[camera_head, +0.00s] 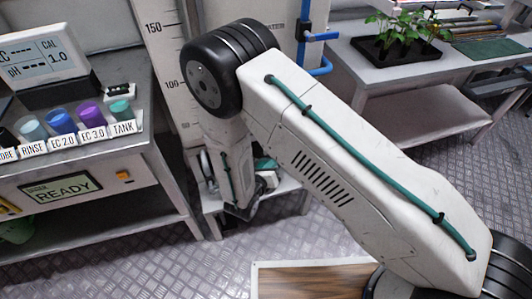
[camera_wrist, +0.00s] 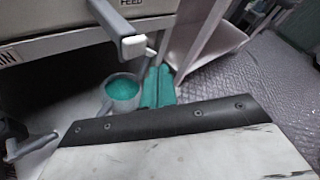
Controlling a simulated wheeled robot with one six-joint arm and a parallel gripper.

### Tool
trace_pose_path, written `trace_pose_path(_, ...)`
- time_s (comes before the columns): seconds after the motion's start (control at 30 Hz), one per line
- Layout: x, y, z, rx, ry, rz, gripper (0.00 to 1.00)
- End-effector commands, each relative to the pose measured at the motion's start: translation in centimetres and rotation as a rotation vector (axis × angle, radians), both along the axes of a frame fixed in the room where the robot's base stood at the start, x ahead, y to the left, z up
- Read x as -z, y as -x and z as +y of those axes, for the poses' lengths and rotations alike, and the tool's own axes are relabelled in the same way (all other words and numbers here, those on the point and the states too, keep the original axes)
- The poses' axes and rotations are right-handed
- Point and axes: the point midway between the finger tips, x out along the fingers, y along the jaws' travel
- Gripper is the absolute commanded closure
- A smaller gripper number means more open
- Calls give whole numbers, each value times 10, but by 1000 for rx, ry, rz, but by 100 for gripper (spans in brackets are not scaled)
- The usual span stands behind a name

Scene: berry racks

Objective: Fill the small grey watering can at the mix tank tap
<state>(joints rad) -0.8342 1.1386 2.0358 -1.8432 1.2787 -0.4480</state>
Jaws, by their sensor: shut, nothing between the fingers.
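The small grey watering can (camera_wrist: 108,91) stands upright low down near the middle of the wrist view, with a teal surface like liquid inside it. The mix tank tap (camera_wrist: 135,46), a grey spout or lever under a FEED label, is above and slightly right of the can, apart from it. My gripper (camera_head: 264,183) is low by the shelf in front of the tank, mostly hidden by my arm in the head view. It is shut and empty. In the wrist view a black-edged pale part of mine fills the bottom and hides the fingertips.
Teal gloves (camera_wrist: 157,88) lie right of the can. Another valve handle (camera_wrist: 30,146) sticks out at lower left. The tank (camera_head: 165,60) carries a level scale. A bench (camera_head: 110,155) with labelled cups stands left; a plant table (camera_head: 440,75) stands right. Metal floor between is mostly clear.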

Motion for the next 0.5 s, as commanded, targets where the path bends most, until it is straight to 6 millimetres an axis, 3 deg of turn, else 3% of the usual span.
trace_pose_path(0.3,0,27,-8,-2,1,0,100)
trace_pose_path(0.5,0,30,-9,0,0,-1,100)
